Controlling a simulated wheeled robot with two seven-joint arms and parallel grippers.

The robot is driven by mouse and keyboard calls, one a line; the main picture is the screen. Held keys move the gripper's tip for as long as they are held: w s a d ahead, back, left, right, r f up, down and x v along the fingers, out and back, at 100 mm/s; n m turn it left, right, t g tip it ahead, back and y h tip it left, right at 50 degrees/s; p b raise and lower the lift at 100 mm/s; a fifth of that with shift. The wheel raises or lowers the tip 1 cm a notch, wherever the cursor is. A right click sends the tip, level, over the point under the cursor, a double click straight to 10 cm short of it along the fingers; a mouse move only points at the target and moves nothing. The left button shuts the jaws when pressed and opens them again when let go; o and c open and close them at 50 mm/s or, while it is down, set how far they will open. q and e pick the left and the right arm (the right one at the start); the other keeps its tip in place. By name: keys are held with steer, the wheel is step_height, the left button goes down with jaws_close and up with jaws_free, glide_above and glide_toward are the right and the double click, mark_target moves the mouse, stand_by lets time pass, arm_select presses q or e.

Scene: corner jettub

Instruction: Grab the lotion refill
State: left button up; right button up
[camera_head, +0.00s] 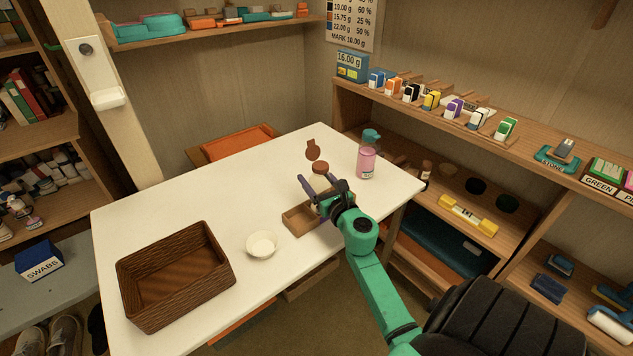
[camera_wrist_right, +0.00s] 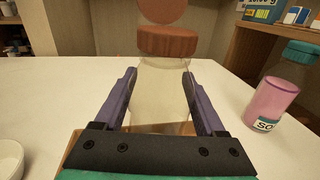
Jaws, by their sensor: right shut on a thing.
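My right gripper (camera_head: 323,188) is over the white table, beside a small wooden tray (camera_head: 298,221). It is shut on a clear bottle of pale cream liquid with a brown cap, which I take as the lotion refill (camera_wrist_right: 160,90). The fingers are on both sides of the bottle, which stands upright. In the head view mostly its brown cap (camera_head: 320,167) shows, and the gripper hides the body. I cannot tell whether its base touches the tray. No label shows on it. My left gripper is not in view.
A pink soap bottle (camera_head: 367,158) stands to the right of the gripper. A brown round-ended piece (camera_head: 313,150) is behind the held bottle. A white bowl (camera_head: 262,245) and a wicker basket (camera_head: 175,278) are to the left. The table's far left is clear (camera_head: 165,205).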

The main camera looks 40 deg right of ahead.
step_height(320, 180, up, 19)
steer(key=p, duration=1.6)
